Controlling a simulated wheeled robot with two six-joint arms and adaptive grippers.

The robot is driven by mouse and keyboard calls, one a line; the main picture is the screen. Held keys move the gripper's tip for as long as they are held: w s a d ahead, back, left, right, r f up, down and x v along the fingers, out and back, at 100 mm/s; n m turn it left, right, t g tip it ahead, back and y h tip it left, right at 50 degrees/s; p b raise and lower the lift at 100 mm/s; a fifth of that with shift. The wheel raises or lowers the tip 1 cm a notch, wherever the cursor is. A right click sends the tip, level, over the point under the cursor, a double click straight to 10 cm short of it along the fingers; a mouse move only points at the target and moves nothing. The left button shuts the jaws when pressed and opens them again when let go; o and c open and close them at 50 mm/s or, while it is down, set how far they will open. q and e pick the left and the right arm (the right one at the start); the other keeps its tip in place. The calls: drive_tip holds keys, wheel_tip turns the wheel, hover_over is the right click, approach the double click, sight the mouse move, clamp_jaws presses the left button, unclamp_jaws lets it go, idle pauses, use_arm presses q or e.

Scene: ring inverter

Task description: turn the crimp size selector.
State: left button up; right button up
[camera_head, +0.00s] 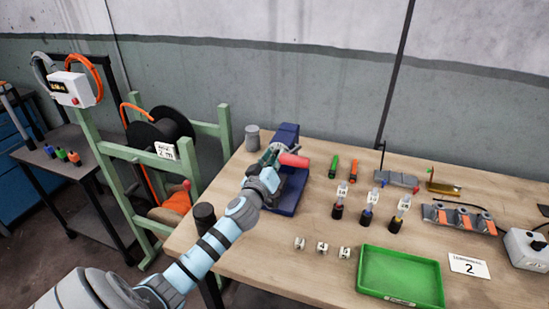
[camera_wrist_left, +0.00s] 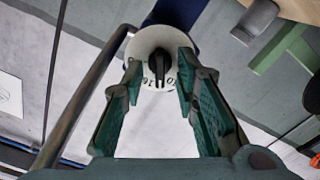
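The crimp size selector is a white round dial with a black pointer knob (camera_wrist_left: 160,63) in the left wrist view. Printed numbers, seemingly 16 and 10, show at its lower edge. It belongs to the blue crimping press (camera_head: 288,198), which has a red handle (camera_head: 294,160), at the left of the bench. My right gripper is not in view.
Screwdriver-like tools, upright lugs, small white cubes and a green tray (camera_head: 400,276) lie to the right. A green cable-reel frame (camera_head: 145,155) stands left.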

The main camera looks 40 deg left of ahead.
use_arm(q)
clamp_jaws()
drive_tip(key=shift+d+m, duration=0.1)
drive_tip(key=shift+m, duration=2.7)
unclamp_jaws()
drive_tip(key=shift+w, duration=0.1)
